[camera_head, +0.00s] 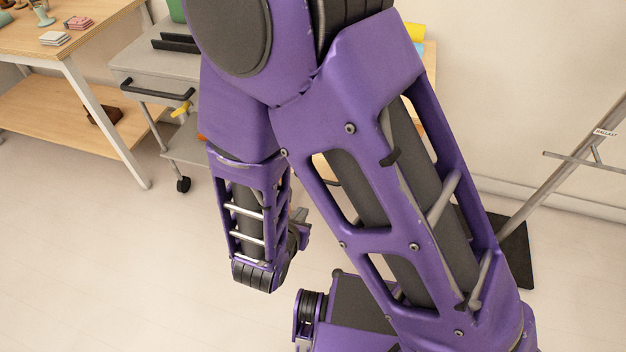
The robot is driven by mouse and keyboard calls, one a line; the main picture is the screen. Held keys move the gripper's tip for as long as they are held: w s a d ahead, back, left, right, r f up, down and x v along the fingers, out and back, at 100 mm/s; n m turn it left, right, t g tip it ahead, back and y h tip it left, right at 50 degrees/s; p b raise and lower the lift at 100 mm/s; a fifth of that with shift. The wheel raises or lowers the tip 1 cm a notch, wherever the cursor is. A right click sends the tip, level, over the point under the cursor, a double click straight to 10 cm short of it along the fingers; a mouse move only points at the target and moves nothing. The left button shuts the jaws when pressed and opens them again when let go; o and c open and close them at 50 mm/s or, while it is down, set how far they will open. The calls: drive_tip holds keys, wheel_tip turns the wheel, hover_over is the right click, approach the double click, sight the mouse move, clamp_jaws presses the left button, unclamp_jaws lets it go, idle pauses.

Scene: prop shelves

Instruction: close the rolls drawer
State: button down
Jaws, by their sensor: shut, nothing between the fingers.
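My purple arm fills the middle of the view and covers much of what stands behind it. My gripper (300,222) shows only in part, as a dark grey piece past the wrist. It is shut and empty, low in front of the furniture and apart from anything I can see. A small patch of pale wood (322,163) with a dark curved bar shows between the arm links. It may be part of the rolls drawer, but no label shows and I cannot tell how far it is open. A yellow roll-like thing (415,32) shows behind the arm at the top.
A grey wheeled cart (135,58) with a black handle stands left of my arm. A wooden table (85,45) with small props is at far left. A metal stand (560,185) with a black base is at right. Floor at lower left is clear.

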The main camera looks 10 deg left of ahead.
drive_tip(key=w+f+b, duration=0.1)
drive_tip(key=w+f, duration=0.4)
drive_tip(key=w, duration=0.5)
drive_tip(key=shift+w+d, duration=0.4)
drive_tip(key=shift+w+a, duration=0.1)
